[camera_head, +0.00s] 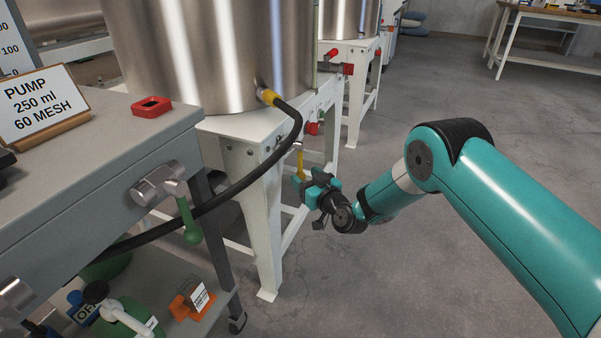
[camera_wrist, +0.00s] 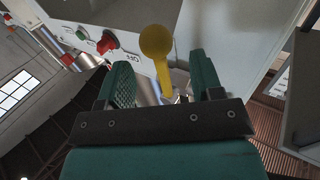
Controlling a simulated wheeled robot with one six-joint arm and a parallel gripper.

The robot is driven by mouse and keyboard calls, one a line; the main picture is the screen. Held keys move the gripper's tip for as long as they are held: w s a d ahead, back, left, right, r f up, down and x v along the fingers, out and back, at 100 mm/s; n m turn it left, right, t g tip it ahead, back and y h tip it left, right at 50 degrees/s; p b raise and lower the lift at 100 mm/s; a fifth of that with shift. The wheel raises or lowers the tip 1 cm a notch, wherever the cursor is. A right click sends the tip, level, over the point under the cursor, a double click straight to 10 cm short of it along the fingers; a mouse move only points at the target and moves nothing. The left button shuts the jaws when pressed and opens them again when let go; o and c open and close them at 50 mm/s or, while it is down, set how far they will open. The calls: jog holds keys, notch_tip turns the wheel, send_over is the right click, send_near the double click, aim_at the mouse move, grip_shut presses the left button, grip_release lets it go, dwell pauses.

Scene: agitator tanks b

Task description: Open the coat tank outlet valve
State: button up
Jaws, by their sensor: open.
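A yellow valve lever (camera_head: 299,162) hangs beneath the front of the near steel tank (camera_head: 215,60), beside its white stand. In the wrist view the yellow lever (camera_wrist: 156,45) has a round knob and shows between my two finger pads, with a visible gap on each side. My gripper (camera_head: 311,182) is open and empty close to the lever; in the wrist view my gripper (camera_wrist: 161,78) has both teal fingers spread. The valve body behind the lever is mostly hidden by my gripper. I cannot read a coat label on the tank.
A black hose (camera_head: 285,150) curves from the tank's yellow fitting to the grey bench (camera_head: 90,170) at left. A green-handled valve (camera_head: 188,222) is on the bench. A red knob (camera_wrist: 107,43) is on the stand panel. Concrete floor at right is clear.

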aim_at(302, 173)
jog(key=shift+b+x, duration=0.35)
jog(key=shift+x, duration=1.4)
grip_shut()
jog(key=shift+d, duration=0.1)
